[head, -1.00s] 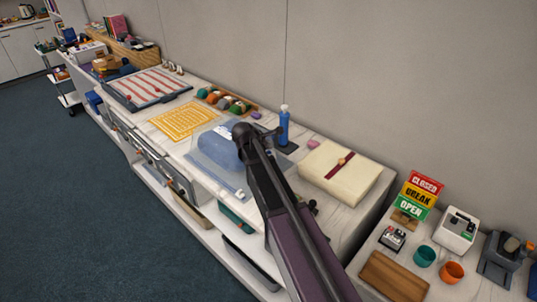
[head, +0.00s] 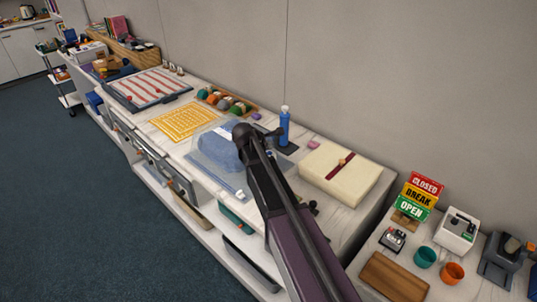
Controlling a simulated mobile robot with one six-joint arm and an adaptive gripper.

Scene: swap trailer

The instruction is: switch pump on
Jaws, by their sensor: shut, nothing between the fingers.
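A clear bag or sheet with a blue, wrinkled soft bundle (head: 217,147) inside lies on the white bench, left of my arm. No pump or pump switch can be told for sure; part of the bench behind my arm is hidden. My dark arm reaches up from the bottom and its elbow end covers the bundle's right edge. Small black parts show right of the arm, but I cannot tell what they belong to. My gripper cannot be made out; the arm hides that area.
A blue bottle (head: 284,126) and a cream box with a dark red band (head: 341,173) stand behind my arm. A yellow grid mat (head: 184,122) lies left. At right are a small switch-like box (head: 392,240), cups, a white device (head: 457,231) and a sign stack (head: 417,196). The left floor is clear.

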